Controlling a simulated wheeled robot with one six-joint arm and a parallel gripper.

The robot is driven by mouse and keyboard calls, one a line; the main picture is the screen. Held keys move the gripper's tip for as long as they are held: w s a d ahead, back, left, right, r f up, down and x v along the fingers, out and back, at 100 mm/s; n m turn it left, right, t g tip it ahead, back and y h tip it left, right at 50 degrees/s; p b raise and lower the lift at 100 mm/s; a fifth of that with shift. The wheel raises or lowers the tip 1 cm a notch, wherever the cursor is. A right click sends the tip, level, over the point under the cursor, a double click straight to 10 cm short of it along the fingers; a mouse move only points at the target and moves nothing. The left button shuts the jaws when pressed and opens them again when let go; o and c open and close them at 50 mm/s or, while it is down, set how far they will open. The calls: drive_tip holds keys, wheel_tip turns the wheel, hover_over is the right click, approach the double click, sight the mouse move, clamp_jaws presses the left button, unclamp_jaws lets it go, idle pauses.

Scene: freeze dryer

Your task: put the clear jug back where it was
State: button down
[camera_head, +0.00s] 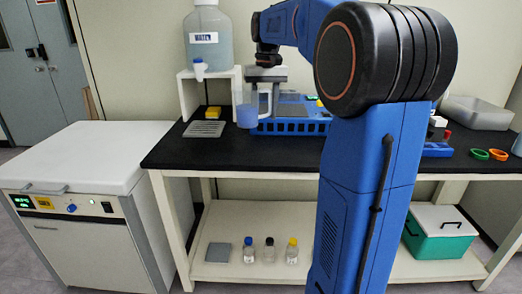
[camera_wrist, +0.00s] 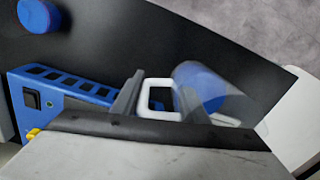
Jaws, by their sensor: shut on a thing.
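The clear jug (camera_head: 246,115), with a blue tint in its lower part, is at the left end of the blue rack in the head view. In the wrist view the clear jug (camera_wrist: 230,97) lies right of its white handle (camera_wrist: 148,99). My gripper (camera_head: 265,97) is at the handle, with its fingers (camera_wrist: 158,100) shut on it. The jug looks roughly upright in the head view. I cannot tell whether its base touches the black bench (camera_head: 180,152).
A water carboy (camera_head: 208,40) with a spigot stands on a white stand (camera_head: 185,98), left of the jug. A grey drip plate (camera_head: 205,129) lies below. The blue rack (camera_head: 285,126) is close on the right. The bench front is clear at left.

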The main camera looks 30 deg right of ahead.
drive_tip(key=shift+s+d+f+m, duration=0.45)
drive_tip(key=shift+d+f, duration=0.15)
drive_tip(key=shift+f, duration=1)
drive_tip(key=shift+s+d+f+m, duration=0.45)
drive_tip(key=shift+d+f, duration=0.2)
drive_tip(key=shift+f, duration=0.9)
drive_tip(key=shift+s+d+f+m, duration=0.4)
drive_tip(key=shift+s+d+f, duration=0.15)
drive_tip(key=shift+f, duration=1.05)
drive_tip(key=shift+f, duration=0.1)
drive_tip(key=c, duration=1)
unclamp_jaws()
drive_tip(key=shift+c, duration=0.2)
wheel_tip(320, 180, up, 12)
drive_tip(key=shift+d, duration=0.15)
drive_tip(key=shift+s, duration=0.1)
